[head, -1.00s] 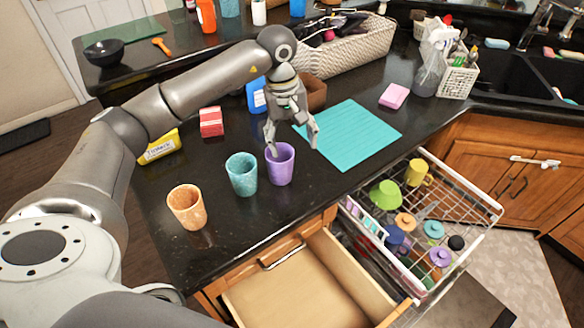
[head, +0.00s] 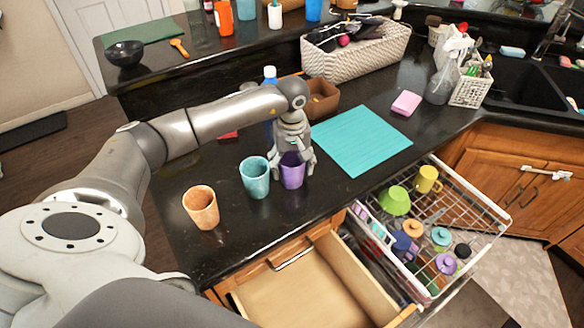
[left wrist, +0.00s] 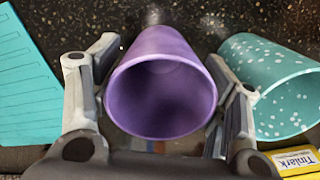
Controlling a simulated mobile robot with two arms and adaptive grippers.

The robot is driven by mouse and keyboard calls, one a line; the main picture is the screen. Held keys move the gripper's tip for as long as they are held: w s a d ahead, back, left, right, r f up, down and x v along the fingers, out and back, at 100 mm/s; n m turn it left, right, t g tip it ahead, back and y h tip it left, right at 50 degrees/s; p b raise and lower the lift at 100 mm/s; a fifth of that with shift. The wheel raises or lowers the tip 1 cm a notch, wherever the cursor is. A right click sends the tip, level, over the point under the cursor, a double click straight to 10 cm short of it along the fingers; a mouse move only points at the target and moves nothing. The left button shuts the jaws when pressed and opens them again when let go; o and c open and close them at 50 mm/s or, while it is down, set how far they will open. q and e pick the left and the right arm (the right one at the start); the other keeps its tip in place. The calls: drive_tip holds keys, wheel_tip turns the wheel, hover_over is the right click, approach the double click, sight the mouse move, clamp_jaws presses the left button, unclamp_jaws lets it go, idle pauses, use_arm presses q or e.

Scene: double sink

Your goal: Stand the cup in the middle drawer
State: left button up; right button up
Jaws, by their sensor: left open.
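The purple cup (head: 291,176) stands upright on the black counter; in the left wrist view the same purple cup (left wrist: 162,95) shows its open mouth. My left gripper (head: 295,165) is open, with one finger on each side of it. A small gap shows by the fingers in the left wrist view, and I cannot tell whether either touches. A speckled teal cup (head: 255,178) and an orange cup (head: 202,208) stand upright to its left. An open, empty wooden drawer (head: 305,285) is below the counter edge. I cannot tell whether it is the middle one. My right gripper is not in view.
A pulled-out wire rack (head: 488,212) with a green bowl (head: 395,200), a yellow mug (head: 427,179) and colored lids is right of the drawer. A turquoise mat (head: 362,140) lies right of the gripper. A blue bottle and brown box stand behind the arm.

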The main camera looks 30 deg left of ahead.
use_arm(q)
drive_tip(key=shift+f, duration=0.55)
drive_tip(key=c, duration=0.9)
drive_tip(key=shift+r, duration=0.15)
